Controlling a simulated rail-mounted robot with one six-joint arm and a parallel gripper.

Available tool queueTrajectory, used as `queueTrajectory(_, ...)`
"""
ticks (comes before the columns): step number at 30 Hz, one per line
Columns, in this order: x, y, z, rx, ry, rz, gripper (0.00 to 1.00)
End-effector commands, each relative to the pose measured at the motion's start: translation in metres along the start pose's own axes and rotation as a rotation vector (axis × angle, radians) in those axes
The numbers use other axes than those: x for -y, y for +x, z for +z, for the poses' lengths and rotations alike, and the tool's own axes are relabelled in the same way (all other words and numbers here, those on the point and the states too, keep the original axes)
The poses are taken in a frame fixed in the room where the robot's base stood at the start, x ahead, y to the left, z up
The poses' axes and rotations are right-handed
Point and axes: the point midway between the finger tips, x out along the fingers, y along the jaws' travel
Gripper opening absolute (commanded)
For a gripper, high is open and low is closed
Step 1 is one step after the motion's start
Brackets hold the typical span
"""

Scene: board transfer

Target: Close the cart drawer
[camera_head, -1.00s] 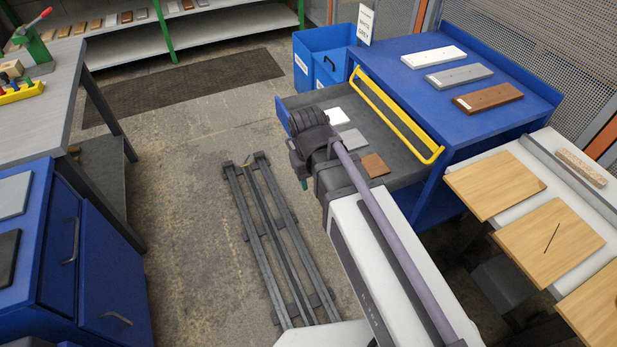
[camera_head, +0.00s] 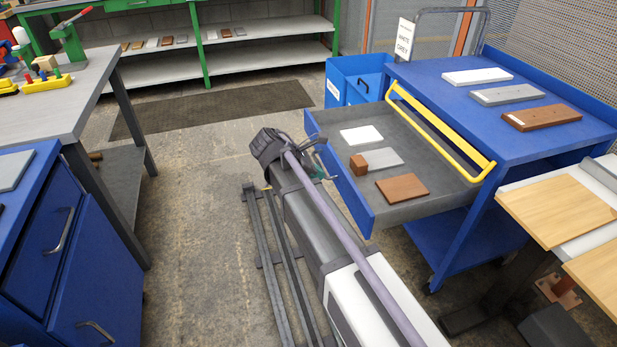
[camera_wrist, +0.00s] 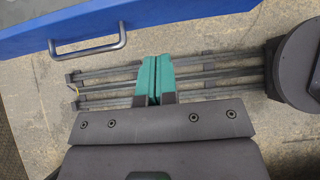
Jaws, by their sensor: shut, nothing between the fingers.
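The blue cart (camera_head: 426,83) has its drawer (camera_head: 440,196) pulled open, with a grey inside and a blue front (camera_head: 342,185). In the drawer lie a white plate (camera_head: 361,135), a grey plate (camera_head: 384,157), a brown plate (camera_head: 402,187) and a small brown block (camera_head: 358,165). In the wrist view the blue front panel (camera_wrist: 190,20) crosses the top, with a grey bar handle (camera_wrist: 90,49) at upper left. My gripper (camera_wrist: 155,60) has its teal fingers together and empty, below the panel and right of the handle, apart from it. In the head view my wrist stands left of the drawer front.
A yellow rail (camera_head: 440,130) runs along the cart's side above the drawer. White, grey and brown boards lie on the cart top. A blue bin (camera_head: 345,75) stands behind the drawer. A blue cabinet (camera_head: 62,235) and grey workbench (camera_head: 75,100) stand left, with open floor (camera_head: 195,190) between.

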Motion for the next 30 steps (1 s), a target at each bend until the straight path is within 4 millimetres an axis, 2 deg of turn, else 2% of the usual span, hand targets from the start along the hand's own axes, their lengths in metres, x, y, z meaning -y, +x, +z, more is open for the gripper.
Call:
queueTrajectory(1,0.001,0.018,-0.006,0.0,0.001,-0.001,0.0)
queueTrajectory(5,0.001,0.046,-0.006,0.0,0.002,-0.002,0.0)
queueTrajectory(7,0.0,0.05,0.009,0.0,0.002,-0.001,0.0)
queueTrajectory(12,0.0,0.064,0.025,-0.001,0.001,0.0,0.0)
queueTrajectory(30,-0.001,0.067,0.028,-0.001,-0.007,0.008,0.0)
